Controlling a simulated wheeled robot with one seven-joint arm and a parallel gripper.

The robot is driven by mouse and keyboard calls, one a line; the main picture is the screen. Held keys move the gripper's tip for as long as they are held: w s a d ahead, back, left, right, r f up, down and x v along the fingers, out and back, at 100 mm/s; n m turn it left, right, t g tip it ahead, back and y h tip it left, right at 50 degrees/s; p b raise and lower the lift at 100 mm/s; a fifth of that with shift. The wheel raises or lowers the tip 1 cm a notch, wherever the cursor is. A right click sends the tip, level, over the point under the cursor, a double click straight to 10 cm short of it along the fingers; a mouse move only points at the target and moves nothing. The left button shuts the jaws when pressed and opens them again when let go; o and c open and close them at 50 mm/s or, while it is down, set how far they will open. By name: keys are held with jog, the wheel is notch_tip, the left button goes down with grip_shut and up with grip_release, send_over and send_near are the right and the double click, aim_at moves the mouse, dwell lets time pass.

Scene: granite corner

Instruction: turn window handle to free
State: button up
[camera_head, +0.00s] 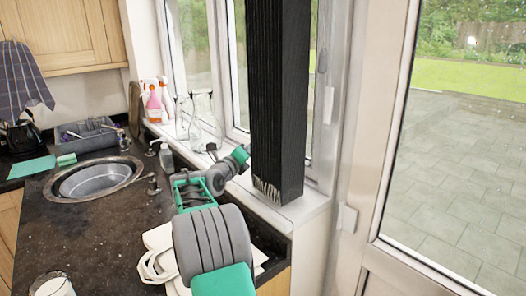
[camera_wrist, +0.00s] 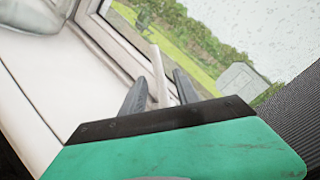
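The white window handle (camera_wrist: 157,72) stands out from the window frame (camera_wrist: 118,42) in the wrist view. The dark fingers of my gripper (camera_wrist: 160,79) are apart, one on each side of the handle, with narrow gaps showing. Whether either finger touches it I cannot tell. The handle's lower end is hidden behind my gripper's body.
The black post (camera_head: 278,100) blocks much of the window in the head view. Bottles (camera_head: 153,100) and glass jars (camera_head: 203,125) stand on the sill left of my arm. A sink (camera_head: 95,180) is in the dark counter. A glazed door (camera_head: 460,170) is at the right.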

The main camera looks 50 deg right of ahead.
jog(key=d, duration=0.1)
jog(key=w+d+p, duration=0.1)
jog(key=w+d, duration=0.1)
jog(key=shift+w+d+r+p, duration=0.1)
jog(key=shift+d+r+p, duration=0.15)
jog(key=shift+p, duration=0.05)
jog(key=shift+w+d+f, duration=0.1)
jog(key=shift+w+d, duration=0.05)
jog(key=shift+d, duration=0.4)
jog(key=shift+s+d+f, duration=0.1)
jog(key=shift+s+d, duration=0.25)
jog(key=shift+d, duration=0.05)
jog(key=c, duration=0.5)
grip_shut()
